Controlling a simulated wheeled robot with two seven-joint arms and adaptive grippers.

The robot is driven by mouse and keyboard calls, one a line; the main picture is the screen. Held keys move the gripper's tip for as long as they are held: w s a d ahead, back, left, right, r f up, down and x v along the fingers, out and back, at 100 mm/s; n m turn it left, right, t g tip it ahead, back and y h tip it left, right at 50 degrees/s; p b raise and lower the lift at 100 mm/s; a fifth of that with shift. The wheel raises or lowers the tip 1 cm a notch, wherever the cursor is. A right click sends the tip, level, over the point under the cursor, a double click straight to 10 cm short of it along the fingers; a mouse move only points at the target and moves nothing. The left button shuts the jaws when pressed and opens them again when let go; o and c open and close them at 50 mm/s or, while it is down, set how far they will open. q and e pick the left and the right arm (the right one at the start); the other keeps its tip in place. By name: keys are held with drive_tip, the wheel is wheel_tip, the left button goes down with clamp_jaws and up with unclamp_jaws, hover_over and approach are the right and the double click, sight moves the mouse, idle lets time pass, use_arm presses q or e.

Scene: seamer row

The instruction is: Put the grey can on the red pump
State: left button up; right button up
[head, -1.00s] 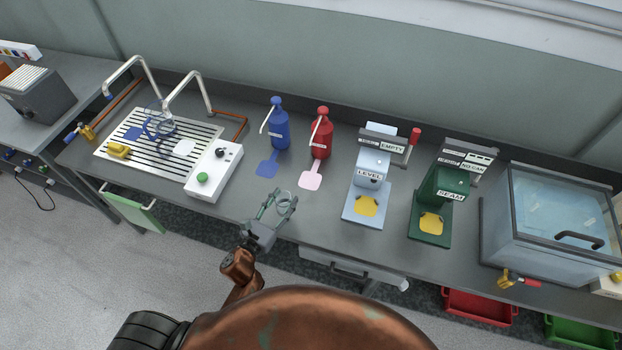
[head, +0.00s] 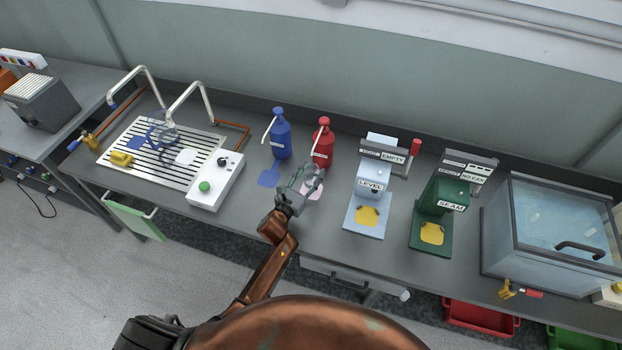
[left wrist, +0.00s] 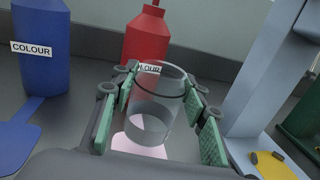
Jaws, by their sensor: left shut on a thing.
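The red pump (head: 322,148) stands at the back of the bench, with a pink pad (head: 316,193) in front of it. Its body also shows behind the can in the left wrist view (left wrist: 148,38). My left gripper (head: 303,178) is over the near left part of the pink pad. It is shut on a see-through greyish can (left wrist: 156,108), which is upright between the green finger pads. Through and below the can I see the pink pad (left wrist: 135,149). I cannot tell whether the can's base touches it. My right gripper is not in view.
The blue pump (head: 281,138) with its blue pad (head: 269,174) is just left. The pale blue LEVEL machine (head: 369,190) is close on the right, then the green SEAM machine (head: 441,198) and a water tank (head: 552,225). A white control box (head: 216,183) stands further left.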

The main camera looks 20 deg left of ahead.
sight(308, 183)
use_arm(q)
drive_tip(key=shift+s+f, duration=0.1)
drive_tip(key=shift+f, duration=1.65)
drive_tip(key=shift+f, duration=0.15)
drive_tip(key=o, duration=0.9)
drive_tip(key=shift+r, duration=0.2)
drive_tip(key=v, duration=1.2)
drive_tip(key=shift+a, duration=0.1)
